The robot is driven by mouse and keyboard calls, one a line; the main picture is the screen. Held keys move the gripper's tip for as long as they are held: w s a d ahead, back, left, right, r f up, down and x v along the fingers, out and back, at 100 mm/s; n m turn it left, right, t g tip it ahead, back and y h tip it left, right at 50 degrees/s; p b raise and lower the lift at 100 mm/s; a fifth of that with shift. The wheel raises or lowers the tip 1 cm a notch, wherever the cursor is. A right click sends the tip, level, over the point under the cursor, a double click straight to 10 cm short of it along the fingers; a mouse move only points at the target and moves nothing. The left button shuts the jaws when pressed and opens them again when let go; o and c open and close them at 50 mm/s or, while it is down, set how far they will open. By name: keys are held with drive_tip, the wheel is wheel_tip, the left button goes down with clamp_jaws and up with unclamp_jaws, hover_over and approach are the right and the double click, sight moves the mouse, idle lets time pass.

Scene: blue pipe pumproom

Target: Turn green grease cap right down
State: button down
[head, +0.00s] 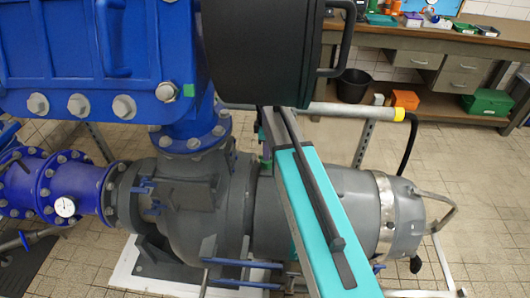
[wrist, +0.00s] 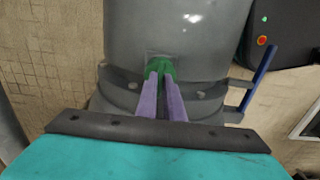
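The green grease cap (wrist: 161,66) sits on the grey pump casing (wrist: 185,28), at the middle of the wrist view. My gripper (wrist: 161,77) reaches it with two purple fingers. The fingertips overlap the cap's near side, with a narrow gap between them and green showing in it. Whether the fingers press on the cap or only stand around it cannot be told. In the head view, a small green piece (head: 265,164) shows beside my teal arm, on the grey casing (head: 325,205); my fingers there are hidden or too small to make out.
Blue pipework with a gauge (head: 64,207) is at the left. Blue-handled rods (head: 243,263) stick out low at the casing's front; one blue rod (wrist: 259,77) is right of the cap. A grey rail (head: 360,111) runs behind. A workbench (head: 430,40) stands at the back right.

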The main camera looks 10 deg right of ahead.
drive_tip(key=shift+a, duration=0.1)
drive_tip(key=shift+w+m, duration=0.1)
drive_tip(key=shift+m, duration=0.2)
drive_tip(key=shift+r+m+p, duration=0.1)
drive_tip(key=shift+m+p, duration=0.35)
drive_tip(key=shift+m, duration=0.05)
drive_tip(key=m+p, duration=0.1)
drive_tip(key=m, duration=0.3)
drive_tip(key=m+p, duration=0.2)
drive_tip(key=m, duration=0.4)
drive_tip(key=shift+w, duration=0.1)
drive_tip(key=m+p, duration=0.1)
drive_tip(key=m, duration=0.9)
drive_tip(key=shift+m, duration=0.3)
